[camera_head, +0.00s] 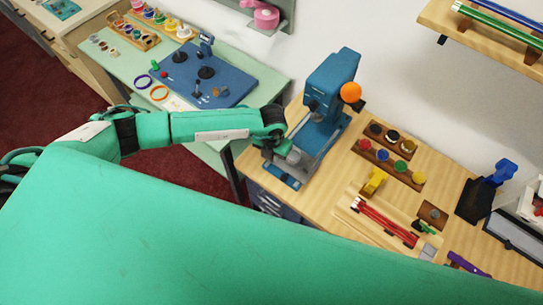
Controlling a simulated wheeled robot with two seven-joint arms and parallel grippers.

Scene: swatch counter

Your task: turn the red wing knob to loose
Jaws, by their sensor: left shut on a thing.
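My left arm reaches in from the left, and my left gripper (286,157) is at the front of the blue press-like stand (330,85), low over its base. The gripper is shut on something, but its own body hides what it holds. I cannot make out a red wing knob there; if one is on the stand, it is hidden behind the gripper. A small red knob (180,57) shows on the blue panel (228,84) on the green counter, well apart from the gripper. My right gripper is not in view.
An orange ball knob (351,92) sticks out on the stand's right side. Racks of coloured pots (390,164), a yellow block (373,182) and a wooden tray (350,217) with red rods lie to the right. A shelf (475,32) hangs at upper right.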

